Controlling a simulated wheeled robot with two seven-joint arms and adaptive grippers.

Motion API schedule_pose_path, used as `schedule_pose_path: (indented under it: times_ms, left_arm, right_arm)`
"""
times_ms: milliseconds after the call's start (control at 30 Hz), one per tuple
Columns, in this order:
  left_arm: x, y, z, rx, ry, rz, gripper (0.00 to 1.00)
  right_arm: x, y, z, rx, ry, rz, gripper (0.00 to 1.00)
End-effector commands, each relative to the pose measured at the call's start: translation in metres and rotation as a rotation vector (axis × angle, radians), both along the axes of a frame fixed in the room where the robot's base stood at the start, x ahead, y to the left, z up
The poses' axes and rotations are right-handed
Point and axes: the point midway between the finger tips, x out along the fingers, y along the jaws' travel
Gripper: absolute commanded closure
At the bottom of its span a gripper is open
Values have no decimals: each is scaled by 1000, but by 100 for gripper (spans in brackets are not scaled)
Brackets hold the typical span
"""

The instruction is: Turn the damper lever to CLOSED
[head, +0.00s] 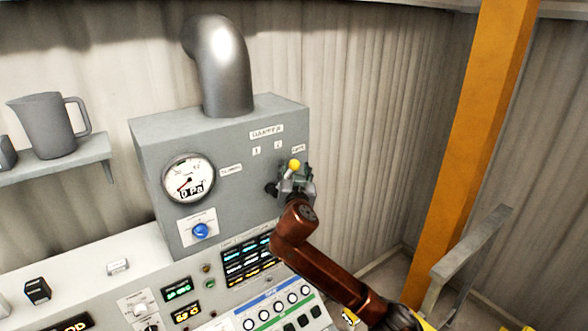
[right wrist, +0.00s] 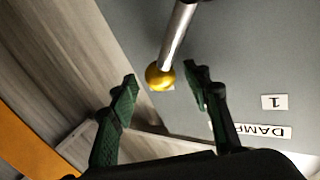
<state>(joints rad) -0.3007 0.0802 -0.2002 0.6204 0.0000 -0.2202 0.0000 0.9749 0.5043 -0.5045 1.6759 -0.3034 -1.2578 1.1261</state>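The damper lever is a grey metal rod (right wrist: 178,35) with a yellow ball knob (head: 294,164) at its end, on the front of a grey box. The knob also shows in the right wrist view (right wrist: 160,77). My right gripper (head: 292,181) is at the lever, with its arm coming up from the lower right. In the right wrist view its green fingers (right wrist: 161,74) are spread, one on each side of the knob, with gaps visible between. The lever's pivot is hidden in the head view. My left gripper is not in view.
The grey box (head: 236,127) carries small label plates (head: 266,131) above the lever, a pressure gauge (head: 188,178) and a blue knob (head: 200,231). A control console (head: 110,277) lies below. An orange post (head: 478,130) and a grey railing (head: 470,243) stand at the right.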

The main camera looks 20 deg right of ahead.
Motion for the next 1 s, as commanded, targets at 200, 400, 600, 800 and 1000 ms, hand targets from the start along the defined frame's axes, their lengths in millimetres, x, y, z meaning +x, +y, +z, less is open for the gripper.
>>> schedule_pose_path:
  times_ms: [200,400,600,800,1000]
  left_arm:
    - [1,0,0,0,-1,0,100]
    - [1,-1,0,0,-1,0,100]
    - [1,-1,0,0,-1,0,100]
    - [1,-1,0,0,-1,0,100]
    - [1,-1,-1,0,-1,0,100]
  right_arm:
    - [0,0,0,0,0,0,70]
    - [0,0,0,0,0,0,84]
    - [0,0,0,0,1,0,98]
    - [0,0,0,0,1,0,100]
    - [0,3,-1,-3,-1,2,100]
